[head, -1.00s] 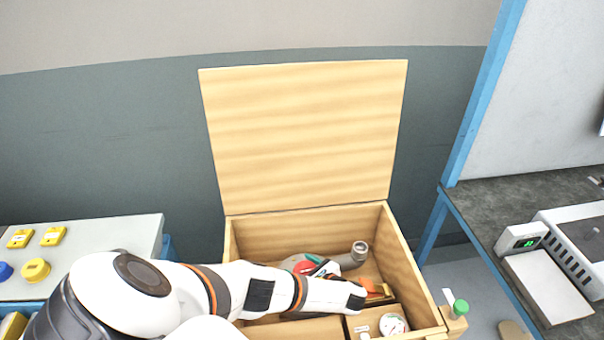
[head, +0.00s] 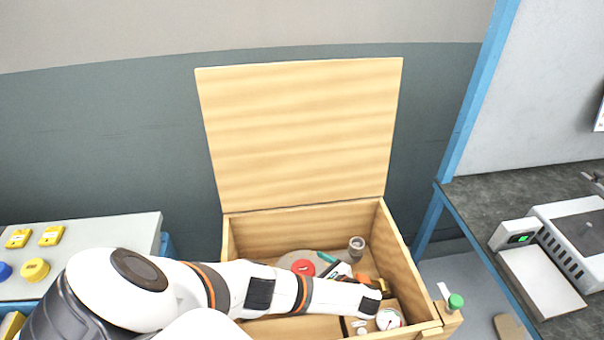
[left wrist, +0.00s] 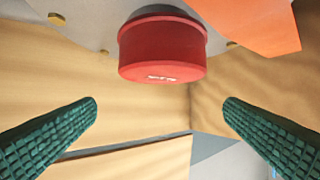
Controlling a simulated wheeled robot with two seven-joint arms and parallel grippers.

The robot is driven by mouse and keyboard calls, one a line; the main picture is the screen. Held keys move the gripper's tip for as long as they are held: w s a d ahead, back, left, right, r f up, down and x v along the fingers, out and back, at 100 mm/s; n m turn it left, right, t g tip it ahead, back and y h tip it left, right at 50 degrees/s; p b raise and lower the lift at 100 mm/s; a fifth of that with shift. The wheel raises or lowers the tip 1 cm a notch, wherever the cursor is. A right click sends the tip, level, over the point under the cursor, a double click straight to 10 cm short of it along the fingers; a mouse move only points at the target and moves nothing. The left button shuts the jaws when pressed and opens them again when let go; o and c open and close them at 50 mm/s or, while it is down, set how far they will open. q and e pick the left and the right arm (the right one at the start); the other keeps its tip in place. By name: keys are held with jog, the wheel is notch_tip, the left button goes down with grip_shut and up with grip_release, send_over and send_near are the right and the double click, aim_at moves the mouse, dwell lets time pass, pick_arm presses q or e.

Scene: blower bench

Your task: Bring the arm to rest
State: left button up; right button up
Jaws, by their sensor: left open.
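My left arm reaches from the left into an open wooden box (head: 405,262). My left gripper (head: 320,262) is at its end inside the box, partly hidden by my own wrist, with a teal finger showing. In the left wrist view its two textured teal fingers (left wrist: 160,108) are wide apart with nothing between them. A red round cap (left wrist: 162,45) on a grey part is ahead, at the top of that view. The same red cap (head: 303,267) shows in the head view beside the teal finger. My right gripper is not in view.
The raised lid (head: 300,135) stands behind the box. A grey pipe end (head: 357,246), a white gauge (head: 389,318) and an orange piece (left wrist: 250,22) are in the box. A green-capped item (head: 455,302) is at its right edge. Benches stand left (head: 100,233) and right (head: 480,200).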

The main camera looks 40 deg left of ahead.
pick_arm(q)
jog(key=shift+v, duration=1.1)
